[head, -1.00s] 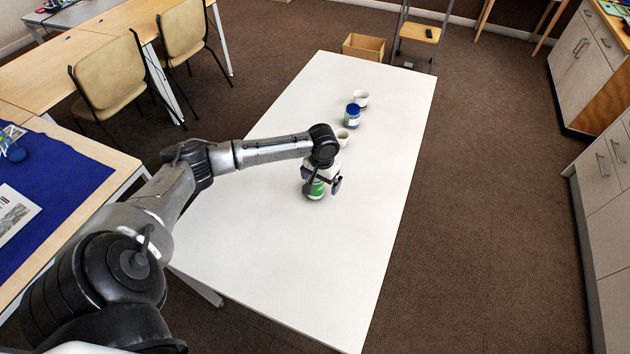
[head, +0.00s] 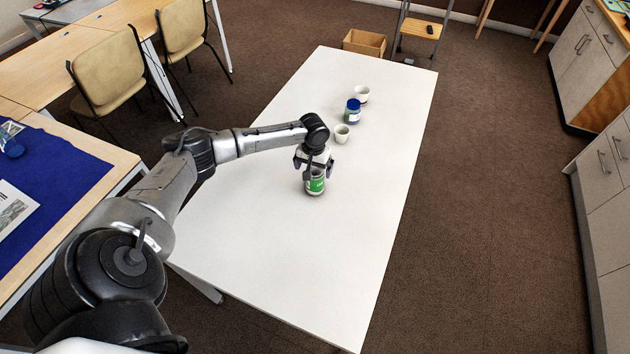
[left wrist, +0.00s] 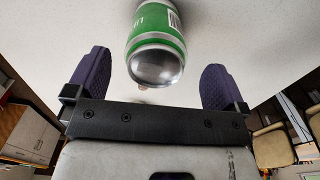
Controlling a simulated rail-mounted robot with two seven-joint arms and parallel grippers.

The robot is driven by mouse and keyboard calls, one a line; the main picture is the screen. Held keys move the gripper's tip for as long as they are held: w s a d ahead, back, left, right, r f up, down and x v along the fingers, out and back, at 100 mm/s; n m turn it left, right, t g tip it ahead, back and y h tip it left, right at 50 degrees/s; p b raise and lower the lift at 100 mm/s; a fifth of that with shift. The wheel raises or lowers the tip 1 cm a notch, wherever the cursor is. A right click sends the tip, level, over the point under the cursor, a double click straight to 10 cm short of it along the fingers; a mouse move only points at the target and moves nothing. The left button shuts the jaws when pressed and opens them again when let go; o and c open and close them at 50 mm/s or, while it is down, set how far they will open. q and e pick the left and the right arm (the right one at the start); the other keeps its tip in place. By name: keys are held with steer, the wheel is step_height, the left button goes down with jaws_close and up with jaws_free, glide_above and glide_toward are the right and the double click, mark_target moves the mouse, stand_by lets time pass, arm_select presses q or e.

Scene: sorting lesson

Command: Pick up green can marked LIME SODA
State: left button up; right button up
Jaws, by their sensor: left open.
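The green can (head: 316,186) stands on the white table (head: 290,260) and has silver ends and white lettering. In the left wrist view the can (left wrist: 156,38) shows its silver end and part of the lettering, too little to read in full. My left gripper (head: 314,166) is above the can, fingers pointing down, open and empty. In the left wrist view its two purple fingers (left wrist: 154,72) are spread wide, with the can between their lines and towards the top of the picture. I see no contact. My right gripper is not in view.
A cardboard box (head: 364,43) is past the far edge. The near part of the table is clear.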

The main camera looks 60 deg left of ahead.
arm_select(q)
steer(key=shift+d+f+b, duration=0.2)
steer(key=shift+f+b, duration=0.55)
steer(key=shift+f, duration=1.9)
steer(key=shift+w, duration=0.1)
steer(key=shift+c, duration=0.2)
steer(key=c, duration=0.9)
steer(key=shift+r, duration=0.2)
steer(key=shift+c, duration=0.2)
